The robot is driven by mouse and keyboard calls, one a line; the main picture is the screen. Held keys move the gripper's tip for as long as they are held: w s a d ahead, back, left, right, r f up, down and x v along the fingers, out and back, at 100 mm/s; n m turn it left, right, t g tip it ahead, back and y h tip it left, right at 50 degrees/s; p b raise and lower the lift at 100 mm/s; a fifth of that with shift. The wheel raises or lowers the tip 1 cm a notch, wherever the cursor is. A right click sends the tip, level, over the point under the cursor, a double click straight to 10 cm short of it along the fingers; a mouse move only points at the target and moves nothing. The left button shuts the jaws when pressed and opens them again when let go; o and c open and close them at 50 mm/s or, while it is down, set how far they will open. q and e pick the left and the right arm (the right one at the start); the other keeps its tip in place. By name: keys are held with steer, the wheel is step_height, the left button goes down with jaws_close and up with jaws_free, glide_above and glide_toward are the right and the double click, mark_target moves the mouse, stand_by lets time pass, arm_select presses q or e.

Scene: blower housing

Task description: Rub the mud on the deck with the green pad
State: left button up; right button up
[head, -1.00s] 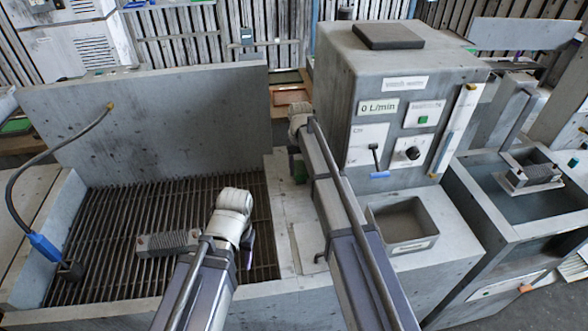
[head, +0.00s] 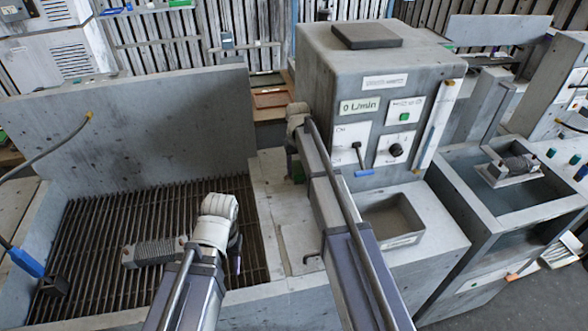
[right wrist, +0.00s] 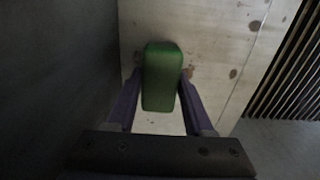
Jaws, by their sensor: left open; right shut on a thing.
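The green pad (right wrist: 161,77) is between the purple fingers of my right gripper (right wrist: 160,88) in the right wrist view. It is over the pale deck (right wrist: 210,65); I cannot tell if it touches. Brown spots (right wrist: 233,73) mark the deck, and a brownish smear shows at the pad's right; I cannot tell which is the mud. In the head view my right gripper (head: 292,168) is at the far end of the deck strip (head: 268,205), beside the grey cabinet, mostly hidden by its wrist. My left gripper (head: 238,258) is open and empty over the grate, partly hidden.
A ribbed grey part (head: 155,251) lies on the slatted grate (head: 95,225), close to my left gripper. The grey cabinet (head: 325,95) stands right of my right arm, with an open bin (head: 391,220) below it. A hose with a blue handle (head: 27,263) is at left.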

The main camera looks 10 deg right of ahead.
steer(key=shift+a, duration=1.75)
steer(key=shift+w+a, duration=0.1)
steer(key=shift+a, duration=1.7)
steer(key=shift+r, duration=0.1)
step_height(320, 180, up, 6)
steer(key=p, duration=0.6)
steer(key=shift+d, duration=0.1)
step_height(320, 180, up, 3)
steer(key=p, duration=0.3)
